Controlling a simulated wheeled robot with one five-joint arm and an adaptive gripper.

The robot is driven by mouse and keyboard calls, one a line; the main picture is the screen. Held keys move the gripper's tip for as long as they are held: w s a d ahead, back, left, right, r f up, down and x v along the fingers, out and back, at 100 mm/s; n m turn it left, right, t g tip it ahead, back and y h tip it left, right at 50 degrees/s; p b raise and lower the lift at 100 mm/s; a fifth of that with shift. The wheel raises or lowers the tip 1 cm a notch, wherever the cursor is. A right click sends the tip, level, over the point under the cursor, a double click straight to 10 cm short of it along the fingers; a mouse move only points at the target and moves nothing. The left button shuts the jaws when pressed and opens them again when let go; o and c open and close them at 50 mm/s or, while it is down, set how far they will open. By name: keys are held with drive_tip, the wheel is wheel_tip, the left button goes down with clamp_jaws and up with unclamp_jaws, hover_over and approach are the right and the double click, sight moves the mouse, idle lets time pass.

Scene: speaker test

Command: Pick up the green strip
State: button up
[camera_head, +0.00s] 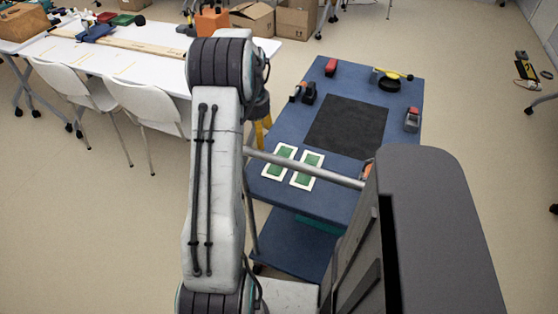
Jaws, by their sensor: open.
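Two green strips, each in a white frame, lie flat side by side on the near part of the blue table top (341,210). The left green strip (281,160) is closer to my arm; the right green strip (308,170) lies beside it. My gripper (263,131) shows only in part behind my arm, with yellow fingers pointing down. It appears open and empty, at the left edge of the blue table, up and left of the strips in the picture. Its height above the table is hard to tell.
A black mat (346,125) lies behind the strips. A white table (120,60) with chairs is at left. Floor at right is mostly clear.

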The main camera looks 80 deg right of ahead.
drive_tip(key=m, duration=0.2)
hover_over(282, 155)
drive_tip(key=f, duration=0.5)
drive_tip(key=shift+s+a+f, duration=0.2)
drive_tip(key=shift+s+f, duration=0.05)
drive_tip(key=shift+s, duration=0.05)
drive_tip(key=shift+w+d+f, duration=0.1)
drive_tip(key=shift+w+f, duration=0.05)
drive_tip(key=shift+f, duration=1.45)
drive_tip(key=shift+w+d+f, duration=0.1)
drive_tip(key=shift+f, duration=1.45)
drive_tip(key=c, duration=1.4)
drive_tip(key=shift+o, duration=0.2)
